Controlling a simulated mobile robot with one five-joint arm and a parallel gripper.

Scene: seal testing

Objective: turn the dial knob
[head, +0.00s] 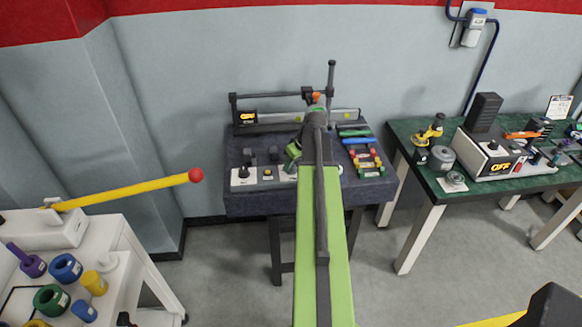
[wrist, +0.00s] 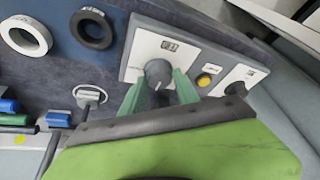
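The dial knob (wrist: 158,73) is a dark grey round knob with a light pointer line. It sits on a white plate (wrist: 142,47) with a small dark numeric display (wrist: 170,45) above it. My gripper (wrist: 162,79) has its two green fingers on either side of the knob, tips close to it. A thin gap shows on the right side; contact on the left is unclear. In the head view my gripper (head: 292,151) is over the front of the dark workbench (head: 270,202), and my arm hides most of the knob's area.
A yellow button (wrist: 204,80) and another dark knob (wrist: 234,88) are beside the dial plate. A white ring (wrist: 14,41) and a black ring (wrist: 80,25) lie across from it. In the head view, a bar fixture (head: 270,95) stands behind; coloured parts (head: 363,158) lie to the right.

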